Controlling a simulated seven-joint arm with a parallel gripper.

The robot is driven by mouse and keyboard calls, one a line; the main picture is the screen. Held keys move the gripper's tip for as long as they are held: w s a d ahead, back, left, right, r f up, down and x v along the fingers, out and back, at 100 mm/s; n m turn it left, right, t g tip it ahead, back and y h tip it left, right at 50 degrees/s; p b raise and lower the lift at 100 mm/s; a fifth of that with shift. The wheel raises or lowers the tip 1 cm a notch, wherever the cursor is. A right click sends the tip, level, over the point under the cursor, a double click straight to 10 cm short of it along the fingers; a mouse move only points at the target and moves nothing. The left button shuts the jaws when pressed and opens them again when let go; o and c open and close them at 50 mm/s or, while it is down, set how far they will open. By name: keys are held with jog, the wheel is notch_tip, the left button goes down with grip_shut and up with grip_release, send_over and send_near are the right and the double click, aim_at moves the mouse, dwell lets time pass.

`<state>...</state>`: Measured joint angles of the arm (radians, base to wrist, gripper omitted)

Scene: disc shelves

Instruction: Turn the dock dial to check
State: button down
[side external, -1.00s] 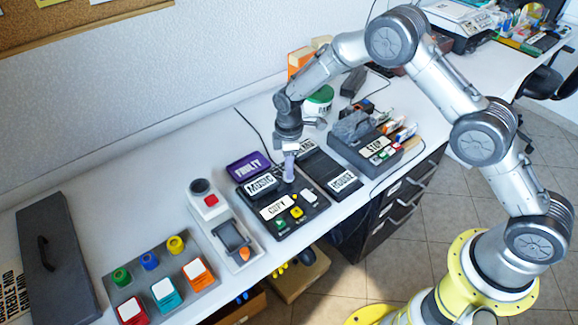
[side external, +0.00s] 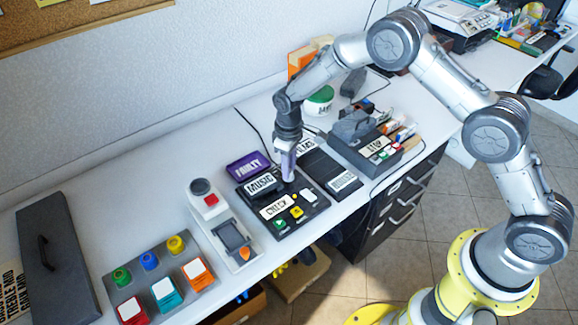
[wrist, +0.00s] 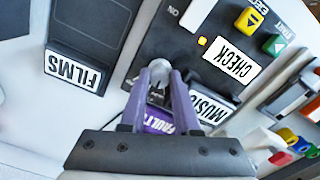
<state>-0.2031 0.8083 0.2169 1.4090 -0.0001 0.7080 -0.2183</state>
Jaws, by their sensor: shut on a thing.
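The dock (side external: 318,209) is a black panel on the white bench. Its white display (side external: 275,207) reads CHECK, and the display also reads CHECK in the wrist view (wrist: 231,62). In the wrist view my gripper (wrist: 160,78) is shut on the small grey dial (wrist: 160,66), which is mostly hidden between the fingers.
A dark FILMS unit (side external: 325,168) stands right of the dock, with a STOP unit (side external: 376,146) beyond. A grey lever box (side external: 223,225) stands left.

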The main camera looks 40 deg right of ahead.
jog(key=shift+m, duration=0.8)
jog(key=shift+r, duration=0.1)
jog(key=c, duration=0.6)
grip_release()
jog(key=shift+c, duration=0.2)
